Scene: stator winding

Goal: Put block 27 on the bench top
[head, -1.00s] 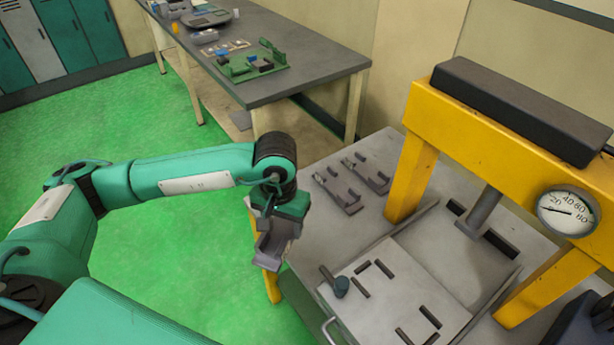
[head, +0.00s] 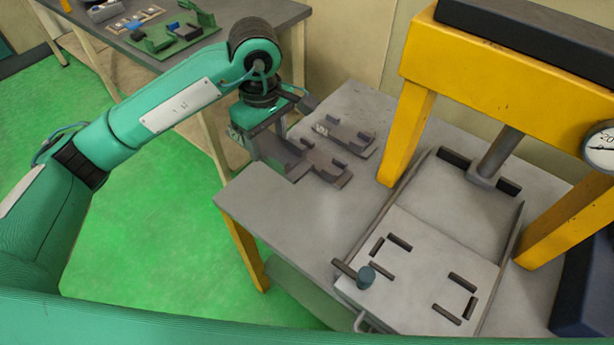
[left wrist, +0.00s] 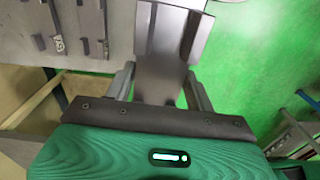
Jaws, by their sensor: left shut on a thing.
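My left gripper (head: 266,132) is shut on a grey metal block (head: 274,150) with raised side walls, at the left edge of the bench top (head: 300,225). In the left wrist view the held block (left wrist: 168,45) sticks out between the two fingers, beside the bench edge and partly over green floor. No number is readable on it. Two similar grey blocks lie on the bench top: a nearer one (head: 325,167) and a farther one (head: 350,138). Whether the held block touches the bench or the nearer block cannot be told. My right gripper is not in view.
A yellow press (head: 500,75) with a gauge stands on the bench's right part. The bench's front-left area is bare. Another table (head: 260,22) stands behind.

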